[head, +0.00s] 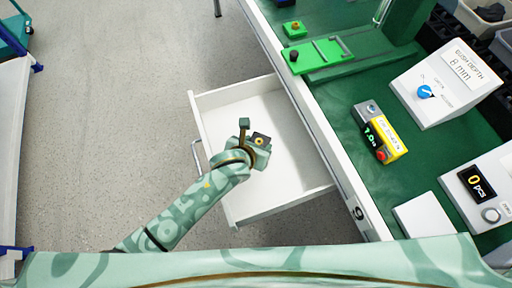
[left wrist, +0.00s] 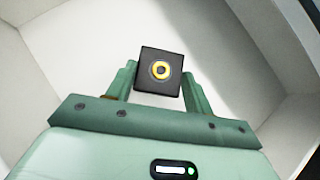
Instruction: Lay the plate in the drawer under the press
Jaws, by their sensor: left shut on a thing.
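The gap between plate and drawer floor is hard to judge. My right gripper is not in view.
The bench (head: 345,90) carries a green fixture (head: 320,56), a yellow button box (head: 381,132), a white dial box (head: 445,85) and a counter box (head: 478,190). The drawer's handle (head: 197,157) faces left. Grey floor (head: 110,120) left of the drawer is clear.

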